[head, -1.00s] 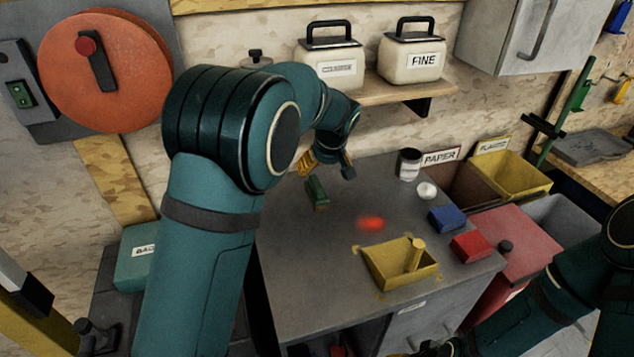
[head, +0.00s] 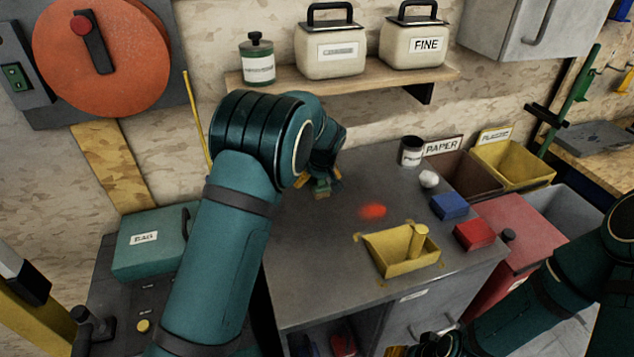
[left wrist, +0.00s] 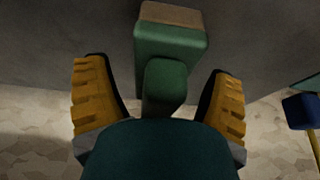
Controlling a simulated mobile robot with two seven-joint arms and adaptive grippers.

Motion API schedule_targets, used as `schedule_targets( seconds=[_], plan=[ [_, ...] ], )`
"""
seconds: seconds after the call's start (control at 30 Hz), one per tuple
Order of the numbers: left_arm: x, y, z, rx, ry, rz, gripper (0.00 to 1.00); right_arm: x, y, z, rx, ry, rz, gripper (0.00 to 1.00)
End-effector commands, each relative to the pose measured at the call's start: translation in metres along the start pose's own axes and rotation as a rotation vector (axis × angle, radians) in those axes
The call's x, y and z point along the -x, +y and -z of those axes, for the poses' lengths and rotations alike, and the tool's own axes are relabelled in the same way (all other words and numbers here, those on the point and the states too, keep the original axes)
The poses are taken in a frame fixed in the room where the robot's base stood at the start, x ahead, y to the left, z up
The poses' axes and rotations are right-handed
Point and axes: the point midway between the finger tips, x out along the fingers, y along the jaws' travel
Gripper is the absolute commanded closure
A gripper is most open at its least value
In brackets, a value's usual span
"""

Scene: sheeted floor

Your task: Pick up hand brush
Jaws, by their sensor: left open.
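The hand brush, green with a tan bristle end, lies on the grey worktop. In the head view the brush (head: 322,191) is mostly hidden by my left gripper (head: 320,181). In the left wrist view the brush (left wrist: 171,45) has its handle running back between the two yellow-orange fingers of my left gripper (left wrist: 160,70). The fingers are open, one on each side of the handle, with a visible gap on both sides. My right gripper (head: 398,351) shows only as a sliver at the bottom edge of the head view, so its jaws cannot be judged.
A yellow tray (head: 384,262) with an upright peg, a blue block (head: 449,207), a red block (head: 474,233) and a black-lidded jar (head: 411,151) stand to the right. A shelf (head: 350,88) overhangs the back. The worktop's middle is clear except for a red glowing spot.

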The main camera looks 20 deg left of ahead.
Motion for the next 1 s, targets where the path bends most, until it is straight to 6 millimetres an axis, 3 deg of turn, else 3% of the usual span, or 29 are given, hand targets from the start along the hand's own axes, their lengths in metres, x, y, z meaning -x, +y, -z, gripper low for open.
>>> schedule_targets(
  seconds=[0.1,0.3,0.33,0.53,0.57,1.0],
  plan=[
    [-0.012,0.001,0.000,0.000,0.000,0.000,0.17,-0.003,0.001,0.000,0.000,0.001,0.000,0.53],
    [-0.012,0.001,0.000,0.000,0.000,-0.001,0.17,-0.002,0.001,0.000,0.000,0.002,0.000,0.53],
    [-0.012,0.001,0.000,0.000,0.000,-0.001,0.21,-0.002,0.001,0.000,0.000,0.002,0.000,0.53],
    [-0.012,0.001,0.000,0.000,0.000,-0.001,0.91,-0.002,0.001,0.000,0.000,0.002,0.000,0.53],
    [-0.012,0.000,0.000,0.000,0.000,-0.001,0.94,-0.002,0.001,0.000,0.000,0.002,0.000,0.53],
    [-0.003,0.001,0.000,0.000,0.001,-0.001,0.94,0.002,-0.001,0.000,0.000,0.000,0.000,0.53]
  ],
)
